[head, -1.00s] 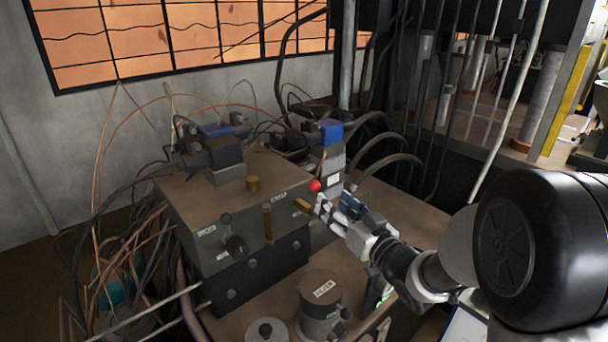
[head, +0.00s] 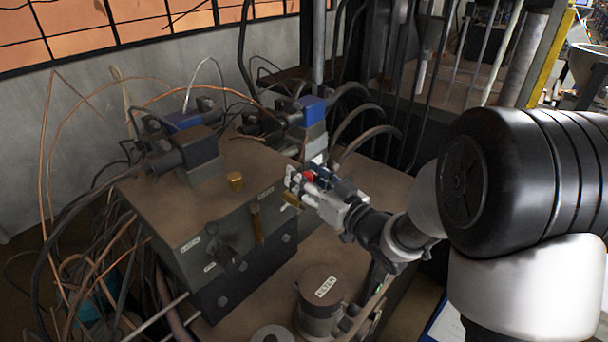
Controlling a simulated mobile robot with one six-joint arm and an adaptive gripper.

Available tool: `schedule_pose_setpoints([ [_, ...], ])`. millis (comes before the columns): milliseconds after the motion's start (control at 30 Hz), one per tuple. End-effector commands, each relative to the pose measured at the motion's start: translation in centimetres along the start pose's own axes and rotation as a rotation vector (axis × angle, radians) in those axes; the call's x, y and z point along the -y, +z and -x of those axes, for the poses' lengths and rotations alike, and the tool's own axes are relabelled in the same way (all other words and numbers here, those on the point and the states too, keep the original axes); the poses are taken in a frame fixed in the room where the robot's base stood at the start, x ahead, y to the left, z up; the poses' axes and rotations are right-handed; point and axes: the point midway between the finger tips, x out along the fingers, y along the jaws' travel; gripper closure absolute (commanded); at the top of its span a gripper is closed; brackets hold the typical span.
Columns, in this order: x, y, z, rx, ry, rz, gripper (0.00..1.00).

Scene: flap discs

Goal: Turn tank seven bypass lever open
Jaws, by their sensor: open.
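A dark metal valve box (head: 185,210) stands on the bench with small labels too small to read. A brass lever (head: 257,224) points up and down on its front face. A second brass lever (head: 292,203) lies slanted near the right corner, partly behind my gripper. A red knob (head: 308,177) shows at the gripper's fingers. I cannot tell which of these is the tank seven bypass lever. My gripper (head: 296,184) is open at the box's right front corner, its fingers around or just in front of the red knob; contact cannot be told.
A labelled round canister (head: 320,300) stands on the bench below the gripper. Blue-topped valve units (head: 190,142) and (head: 305,112) sit on and behind the box. Copper wires (head: 70,150) tangle at the left, and black hoses (head: 370,110) curve behind the gripper.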

Motion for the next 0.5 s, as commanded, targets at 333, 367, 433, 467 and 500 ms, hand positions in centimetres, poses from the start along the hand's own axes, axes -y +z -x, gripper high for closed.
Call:
schedule_pose_setpoints([
  [333, -0.01, -0.01, -0.01, 0.000, 0.000, 0.000, 0.73],
  [367, -0.01, -0.01, -0.01, 0.000, 0.000, 0.000, 0.75],
  [433, -0.01, -0.01, -0.02, 0.000, 0.000, 0.000, 0.80],
  [467, -0.01, -0.01, -0.02, 0.000, 0.000, 0.000, 0.82],
  [500, -0.01, -0.01, -0.02, 0.000, 0.000, 0.000, 0.84],
])
